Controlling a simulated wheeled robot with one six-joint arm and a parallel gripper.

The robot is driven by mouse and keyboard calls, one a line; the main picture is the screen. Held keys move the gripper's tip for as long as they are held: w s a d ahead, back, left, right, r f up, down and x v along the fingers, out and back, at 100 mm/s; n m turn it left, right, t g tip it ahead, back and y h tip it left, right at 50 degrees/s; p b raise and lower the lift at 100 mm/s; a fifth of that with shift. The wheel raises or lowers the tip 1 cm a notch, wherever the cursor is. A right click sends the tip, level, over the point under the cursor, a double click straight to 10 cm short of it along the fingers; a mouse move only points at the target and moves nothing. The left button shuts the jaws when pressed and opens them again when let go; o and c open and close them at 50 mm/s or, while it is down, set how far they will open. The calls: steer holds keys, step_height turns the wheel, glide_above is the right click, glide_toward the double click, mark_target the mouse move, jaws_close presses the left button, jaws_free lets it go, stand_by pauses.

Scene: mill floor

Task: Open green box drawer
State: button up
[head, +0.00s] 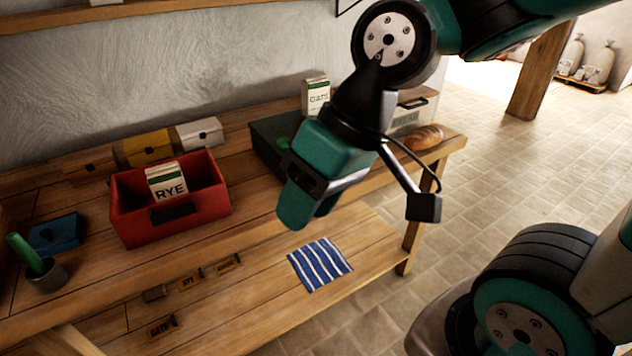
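The dark green box (272,130) stands at the back of the wooden bench, right of the red box. A bright green spot (283,143), perhaps a knob, shows on it. My arm and gripper hide much of its front and right side, so I cannot tell how its drawer stands. My gripper (308,222) points down in front of the green box, above the bench's front part. Its teal fingers overlap in this view, and the gap between them does not show clearly. Nothing is seen held in it.
A red open box (215,205) holding a RYE packet (167,182) stands left. Bread (424,137) lies near the right end. An OATS packet (316,97) stands behind my arm.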

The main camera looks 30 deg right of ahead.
steer(key=w+d+f+m+t+y+b, duration=0.1)
steer(key=w+d+f+m+t+b, duration=0.65)
steer(key=w+f+m+b, duration=0.4)
steer(key=w+d+f+m+t+h+b, duration=0.25)
steer(key=d+f+m+b, duration=0.25)
steer(key=d+b, duration=0.35)
steer(key=w+d+f+m+t+h+b, duration=0.25)
steer(key=d+f+m+t+b, duration=0.2)
steer(key=d+b, duration=0.35)
steer(key=shift+m+h, duration=0.4)
steer(key=shift+m, duration=0.1)
steer(key=w+f+p, duration=0.1)
steer(key=w+p, duration=0.4)
steer(key=w+d+f+p, duration=0.1)
steer(key=w+p, duration=0.4)
steer(key=p, duration=0.1)
steer(key=w+p, duration=0.5)
steer(key=shift+w+d+f, duration=0.2)
steer(key=shift+d+f, duration=0.1)
steer(key=shift+f, duration=0.1)
steer(key=shift+w+f+p, duration=0.25)
steer(key=shift+w+p, duration=0.1)
steer(key=shift+w, duration=0.1)
